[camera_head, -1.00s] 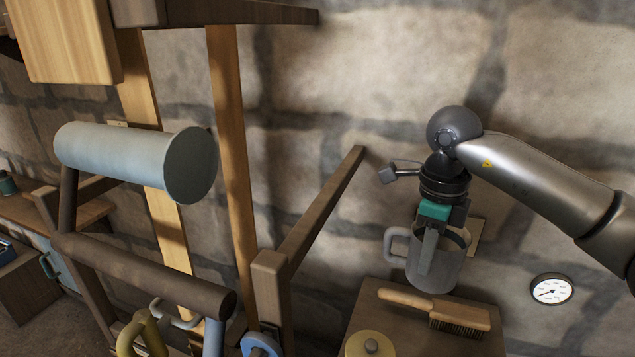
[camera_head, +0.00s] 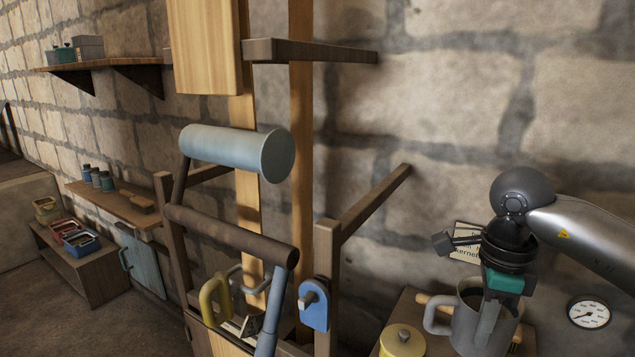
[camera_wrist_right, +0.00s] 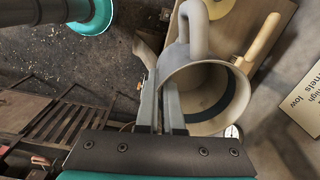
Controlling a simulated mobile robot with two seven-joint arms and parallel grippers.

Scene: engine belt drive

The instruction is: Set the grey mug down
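The grey mug (camera_head: 468,326) is upright at the lower right of the head view, its handle to the left. My right gripper (camera_head: 492,318) points down at its rim. In the right wrist view the fingers (camera_wrist_right: 160,108) straddle the wall of the mug (camera_wrist_right: 190,130), one inside and one outside, and look closed on it. The mug is over a small wooden table (camera_head: 408,312); whether its base touches the top cannot be told, as its lower part is cut off. My left gripper is not in view.
A yellow round lid with a knob (camera_head: 402,343) is left of the mug. A brush handle (camera_head: 432,299) shows behind the mug. A dial gauge (camera_head: 589,312) and a paper sign (camera_head: 466,243) are on the stone wall. A wooden frame with a pale roller (camera_head: 225,149) stands left.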

